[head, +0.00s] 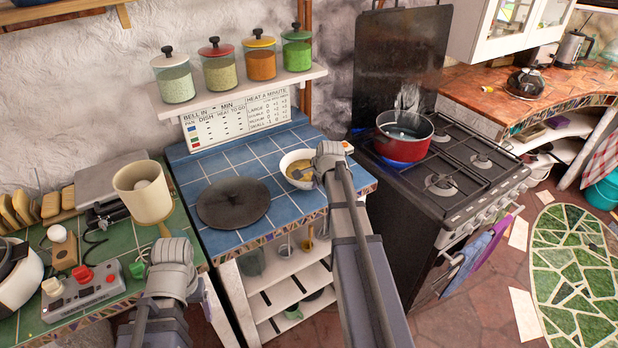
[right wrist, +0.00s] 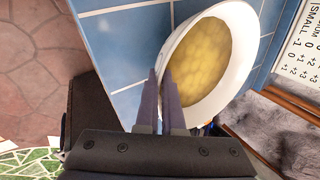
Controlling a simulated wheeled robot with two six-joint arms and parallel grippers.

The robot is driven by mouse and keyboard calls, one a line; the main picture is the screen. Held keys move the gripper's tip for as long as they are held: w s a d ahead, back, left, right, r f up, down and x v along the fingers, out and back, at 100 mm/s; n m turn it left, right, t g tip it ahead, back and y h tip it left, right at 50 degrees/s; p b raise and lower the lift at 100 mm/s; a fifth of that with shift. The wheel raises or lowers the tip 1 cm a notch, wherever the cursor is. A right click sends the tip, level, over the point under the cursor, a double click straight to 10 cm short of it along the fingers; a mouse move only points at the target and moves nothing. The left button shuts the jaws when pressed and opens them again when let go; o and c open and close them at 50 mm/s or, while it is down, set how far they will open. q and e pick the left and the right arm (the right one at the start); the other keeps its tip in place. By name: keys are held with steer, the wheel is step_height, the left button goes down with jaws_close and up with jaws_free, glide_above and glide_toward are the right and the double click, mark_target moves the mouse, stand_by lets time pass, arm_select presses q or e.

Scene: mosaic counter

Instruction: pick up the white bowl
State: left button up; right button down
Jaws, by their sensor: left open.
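The white bowl (head: 291,166), with yellowish contents, is at the right part of the blue-tiled counter in the head view. It fills the upper middle of the right wrist view (right wrist: 228,98). My right gripper (right wrist: 160,76) has its fingers close together at the bowl's near rim, one on each side of the wall, shut on it. In the head view my right wrist hides the bowl's right edge and the fingertips. I cannot tell whether the bowl is clear of the tiles. My left gripper (head: 168,240) is open, low over the left counter, its fingers mostly hidden by the wrist.
A dark round plate (head: 233,203) lies left of the bowl. A beige lamp or cup (head: 143,190) stands near my left gripper. A stove (head: 440,165) with a red pot (head: 404,136) is to the right. A shelf with several jars (head: 240,78) hangs above the back.

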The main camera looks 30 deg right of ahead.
steer(key=shift+r, duration=0.15)
step_height(320, 180, up, 10)
steer(key=p, duration=1)
stand_by(1.4)
